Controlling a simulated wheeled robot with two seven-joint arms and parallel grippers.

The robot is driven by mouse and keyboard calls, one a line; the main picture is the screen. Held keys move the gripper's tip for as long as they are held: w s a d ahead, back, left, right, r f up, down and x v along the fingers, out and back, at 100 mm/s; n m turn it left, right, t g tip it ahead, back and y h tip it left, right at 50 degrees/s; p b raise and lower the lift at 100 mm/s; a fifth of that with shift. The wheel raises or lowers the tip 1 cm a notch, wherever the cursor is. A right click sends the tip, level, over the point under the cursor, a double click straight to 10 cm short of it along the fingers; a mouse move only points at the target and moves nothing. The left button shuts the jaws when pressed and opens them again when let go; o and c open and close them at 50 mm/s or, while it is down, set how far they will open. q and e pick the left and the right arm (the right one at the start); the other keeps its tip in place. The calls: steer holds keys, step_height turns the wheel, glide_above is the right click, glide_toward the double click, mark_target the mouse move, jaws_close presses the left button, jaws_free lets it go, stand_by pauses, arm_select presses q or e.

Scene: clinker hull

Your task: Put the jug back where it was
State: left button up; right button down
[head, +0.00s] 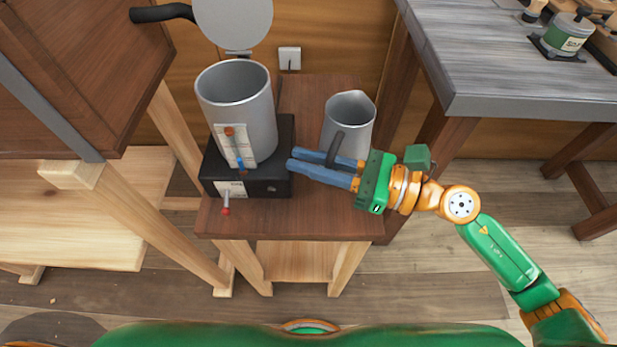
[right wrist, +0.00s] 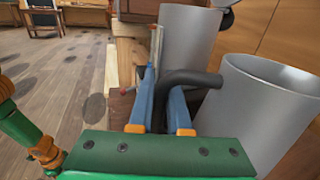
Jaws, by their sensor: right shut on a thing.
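The jug (head: 349,112) is a grey metal vessel with a pouring lip and a dark handle (head: 335,147). It is upright at the right side of a small wooden stand; its base is partly hidden by my gripper, so I cannot tell whether it touches the stand. My right gripper (head: 294,160) comes in from the right, its blue fingers shut on the jug's handle. In the right wrist view the handle passes between the fingers (right wrist: 161,88), and the jug (right wrist: 262,110) is at right. My left gripper is not in view.
A taller metal pot (head: 238,105) stands on a black base (head: 267,182) just left of the jug, its round lid (head: 235,22) raised. A grey-topped bench (head: 510,75) is at right, a brown worktop (head: 75,75) at left.

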steer(key=f, duration=0.2)
steer(key=w+f+b, duration=0.1)
steer(key=f, duration=0.1)
steer(key=shift+s, duration=0.1)
steer(key=shift+f+b, duration=0.15)
steer(key=shift+b, duration=0.15)
steer(key=c, duration=0.9)
jaws_free()
steer(key=shift+o, duration=0.2)
